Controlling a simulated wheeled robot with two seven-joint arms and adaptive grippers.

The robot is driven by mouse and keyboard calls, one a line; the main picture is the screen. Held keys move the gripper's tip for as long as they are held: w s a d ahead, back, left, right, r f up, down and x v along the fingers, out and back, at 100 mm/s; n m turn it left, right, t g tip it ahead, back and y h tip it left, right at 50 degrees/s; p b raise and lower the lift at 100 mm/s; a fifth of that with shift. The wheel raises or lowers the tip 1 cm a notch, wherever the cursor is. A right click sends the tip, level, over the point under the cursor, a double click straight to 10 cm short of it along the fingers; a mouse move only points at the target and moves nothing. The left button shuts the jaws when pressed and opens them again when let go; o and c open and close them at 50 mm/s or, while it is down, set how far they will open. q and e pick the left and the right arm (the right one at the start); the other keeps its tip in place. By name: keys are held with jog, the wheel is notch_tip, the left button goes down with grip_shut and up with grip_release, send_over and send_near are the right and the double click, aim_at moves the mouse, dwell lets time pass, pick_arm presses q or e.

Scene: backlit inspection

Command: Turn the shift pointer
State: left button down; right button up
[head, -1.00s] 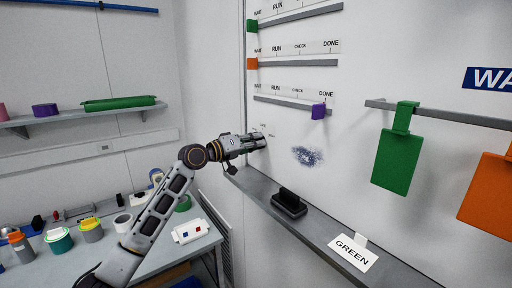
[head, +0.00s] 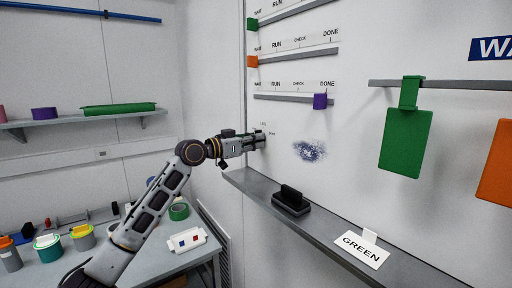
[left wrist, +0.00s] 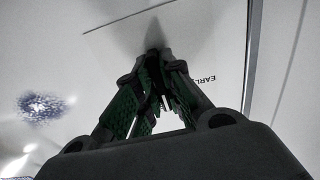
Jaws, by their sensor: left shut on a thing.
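My left gripper (head: 262,140) reaches to the white wall below the sliders, at a small printed dial area. Its fingers are closed together on the shift pointer, which they almost fully hide in both views. In the left wrist view the fingertips (left wrist: 158,62) meet close to the wall. Part of a printed word, "EARL", shows just right of the fingers there. Which way the pointer points cannot be made out. My right gripper is not in view.
Above are slider rails with a green (head: 253,24), an orange (head: 252,62) and a purple slider (head: 320,101). A grey ledge (head: 330,237) below holds a black eraser (head: 291,201) and a GREEN card (head: 362,249). A green tag (head: 406,139) hangs at right.

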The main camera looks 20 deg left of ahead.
pick_arm(q)
jog(key=m+b, duration=0.1)
jog(key=m, duration=0.1)
jog(key=shift+f+m, duration=0.15)
jog(key=shift+m, duration=0.15)
jog(key=shift+m+b, duration=0.6)
jog(key=shift+m, duration=0.6)
jog(key=m+b, duration=0.1)
jog(key=m, duration=0.3)
jog(key=shift+w+m, duration=0.1)
jog(key=shift+m, duration=0.2)
jog(key=shift+m+b, duration=0.5)
jog(key=shift+m, duration=0.8)
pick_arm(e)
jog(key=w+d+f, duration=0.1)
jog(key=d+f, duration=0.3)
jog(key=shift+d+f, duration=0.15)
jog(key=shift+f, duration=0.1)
